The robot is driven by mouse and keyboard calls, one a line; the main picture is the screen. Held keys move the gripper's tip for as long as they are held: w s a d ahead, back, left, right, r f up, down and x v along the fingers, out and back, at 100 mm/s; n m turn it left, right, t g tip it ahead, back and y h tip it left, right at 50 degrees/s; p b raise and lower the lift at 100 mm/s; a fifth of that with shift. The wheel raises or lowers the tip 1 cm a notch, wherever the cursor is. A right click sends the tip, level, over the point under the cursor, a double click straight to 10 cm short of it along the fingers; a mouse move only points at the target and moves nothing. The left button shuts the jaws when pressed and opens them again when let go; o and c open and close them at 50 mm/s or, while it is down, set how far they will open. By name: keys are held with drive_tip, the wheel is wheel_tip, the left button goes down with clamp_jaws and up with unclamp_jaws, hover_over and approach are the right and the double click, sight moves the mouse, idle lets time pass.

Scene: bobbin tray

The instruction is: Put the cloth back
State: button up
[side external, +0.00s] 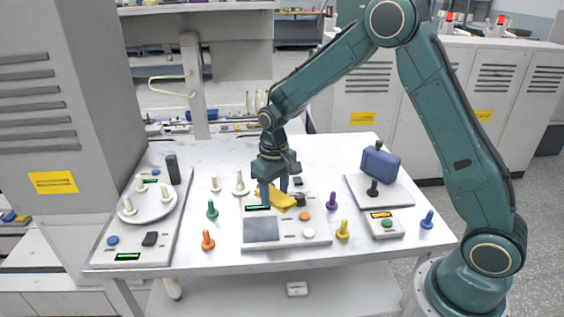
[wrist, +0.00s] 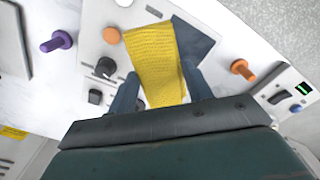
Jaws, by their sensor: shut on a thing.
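A yellow cloth (side external: 276,201) is at the back of the middle control panel (side external: 286,240). In the wrist view the cloth (wrist: 155,65) stretches out from between my fingers over the panel, partly covering its dark square pad (wrist: 193,40). My gripper (side external: 272,190) points down over the panel's back edge and is shut on the cloth. In the wrist view my gripper (wrist: 160,92) has one blue finger on each side of the cloth. I cannot tell whether the cloth's lower edge touches the panel.
Around the panel stand a green peg (side external: 212,209), an orange peg (side external: 208,240), a purple peg (side external: 332,201) and a yellow peg (side external: 343,229). A round white tray with cream pegs (side external: 149,210) is at left. A blue block (side external: 380,162) stands at right.

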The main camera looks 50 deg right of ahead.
drive_tip(key=w+d+r+m, duration=0.2)
drive_tip(key=d, duration=0.5)
drive_tip(key=w+d+r+m, duration=0.2)
drive_tip(key=d+r, duration=0.1)
drive_tip(key=d, duration=0.4)
wheel_tip(320, 180, up, 5)
drive_tip(key=m, duration=0.4)
hover_over(324, 178)
wheel_tip(324, 178, down, 16)
drive_tip(key=shift+s, duration=0.1)
drive_tip(key=shift+f, duration=2.1)
drive_tip(key=shift+f, duration=0.1)
drive_tip(key=o, duration=0.9)
drive_tip(key=shift+o, duration=0.2)
